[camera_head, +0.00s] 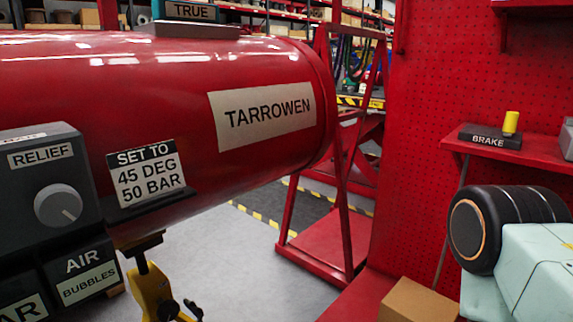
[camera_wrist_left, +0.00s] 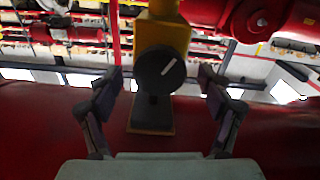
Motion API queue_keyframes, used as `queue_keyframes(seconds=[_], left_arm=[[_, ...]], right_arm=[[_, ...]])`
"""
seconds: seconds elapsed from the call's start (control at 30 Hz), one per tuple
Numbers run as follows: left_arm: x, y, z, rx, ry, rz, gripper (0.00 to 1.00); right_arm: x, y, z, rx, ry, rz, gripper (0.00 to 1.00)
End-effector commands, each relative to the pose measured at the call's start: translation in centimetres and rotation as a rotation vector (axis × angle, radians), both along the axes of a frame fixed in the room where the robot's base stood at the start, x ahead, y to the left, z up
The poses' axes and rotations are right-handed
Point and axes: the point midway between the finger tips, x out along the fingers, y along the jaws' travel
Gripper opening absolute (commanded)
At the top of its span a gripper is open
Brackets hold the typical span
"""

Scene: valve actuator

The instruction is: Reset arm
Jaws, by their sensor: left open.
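In the left wrist view my left gripper (camera_wrist_left: 160,84) is open, with its two dark fingers apart and nothing held. A round black knob (camera_wrist_left: 160,68) with a white pointer line shows between the fingers, on a yellow housing (camera_wrist_left: 165,38). I cannot tell how far beyond the fingertips it is. In the head view neither gripper shows; a pale green arm link with a black joint, mine, is at the lower right. A big red tank (camera_head: 190,75) marked TARROWEN fills the left. A sign (camera_head: 148,178) on it reads SET TO 45 DEG 50 BAR.
A RELIEF box (camera_head: 45,165) with a grey knob (camera_head: 58,205) stands at the left, above an AIR BUBBLES panel (camera_head: 85,275). A BRAKE block (camera_head: 490,136) with a yellow button (camera_head: 510,123) sits on a red shelf (camera_head: 540,155). A cardboard box (camera_head: 418,300) stands low, right of centre.

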Motion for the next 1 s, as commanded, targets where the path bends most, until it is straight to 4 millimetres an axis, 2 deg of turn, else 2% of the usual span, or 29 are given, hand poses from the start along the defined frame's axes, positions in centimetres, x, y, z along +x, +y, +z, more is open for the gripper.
queue_keyframes(seconds=[0.03, 0.2, 0.43, 0.77, 1.0], left_arm=[[-0.5, -0.7, 0.4, 0.000, 0.001, -0.002, 0.79], [-1.9, -2.2, 0.3, 0.002, 0.000, -0.002, 0.79], [-2.6, -2.9, 0.2, 0.003, 0.000, 0.001, 0.79], [-2.6, -3.0, 0.3, 0.002, -0.001, -0.001, 0.79], [-1.2, -3.9, 1.5, -0.021, -0.027, -0.032, 0.79]], right_arm=[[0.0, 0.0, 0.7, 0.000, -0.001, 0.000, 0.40], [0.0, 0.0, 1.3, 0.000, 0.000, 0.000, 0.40], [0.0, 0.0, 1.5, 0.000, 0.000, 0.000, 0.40], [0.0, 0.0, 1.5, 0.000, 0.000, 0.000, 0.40], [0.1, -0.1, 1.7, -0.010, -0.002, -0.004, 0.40]])
